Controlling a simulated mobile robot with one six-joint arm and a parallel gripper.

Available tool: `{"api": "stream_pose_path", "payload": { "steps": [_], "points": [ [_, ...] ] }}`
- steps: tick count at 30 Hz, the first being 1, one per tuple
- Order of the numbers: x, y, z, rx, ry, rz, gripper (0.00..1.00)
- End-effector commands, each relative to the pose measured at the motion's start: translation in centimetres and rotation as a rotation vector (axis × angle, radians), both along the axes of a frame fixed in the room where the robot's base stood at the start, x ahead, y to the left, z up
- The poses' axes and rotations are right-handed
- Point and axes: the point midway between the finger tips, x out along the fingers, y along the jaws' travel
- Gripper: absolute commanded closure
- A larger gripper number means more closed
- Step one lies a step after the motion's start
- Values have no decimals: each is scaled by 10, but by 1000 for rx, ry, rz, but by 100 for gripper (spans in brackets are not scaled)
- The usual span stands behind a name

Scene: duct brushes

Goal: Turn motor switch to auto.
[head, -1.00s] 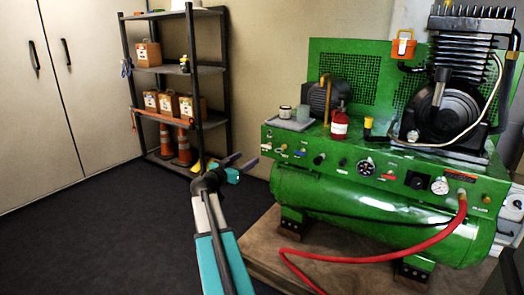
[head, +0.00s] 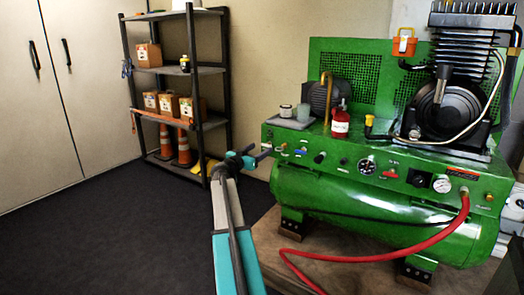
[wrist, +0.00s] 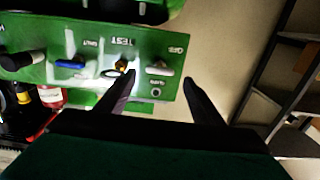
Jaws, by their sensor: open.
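The green compressor's control panel (head: 385,172) carries several knobs and levers; I cannot tell for sure from the small labels which one is the motor switch. In the wrist view, which is upside down, a pale lever (wrist: 159,70) at the panel's end lies ahead, between my fingertips. Beside it are a brass-coloured knob (wrist: 122,66) near a TEST label, a blue lever (wrist: 71,64) and a black knob (wrist: 22,60). My gripper (wrist: 159,79) is open and empty, and I see no clear contact. In the head view my gripper (head: 263,155) is at the panel's left end.
A red hose (head: 385,257) runs from the panel's right end to the wooden base. A red bottle (head: 340,122) and a grey tray (head: 289,123) stand on top of the compressor. A dark shelf (head: 181,70) stands behind at left. The floor (head: 110,230) at left is clear.

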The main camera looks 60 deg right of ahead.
Motion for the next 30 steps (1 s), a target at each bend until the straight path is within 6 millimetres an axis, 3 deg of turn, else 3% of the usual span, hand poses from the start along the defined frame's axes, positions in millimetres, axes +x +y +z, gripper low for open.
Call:
{"api": "stream_pose_path", "payload": {
  "steps": [9,22,23,30],
  "points": [
    [0,-31,0,0,1,-1,39],
    [-1,-36,0,0,1,-1,39],
    [-1,-36,0,0,1,-1,41],
    [-1,-36,0,0,0,-1,80]
  ]
}}
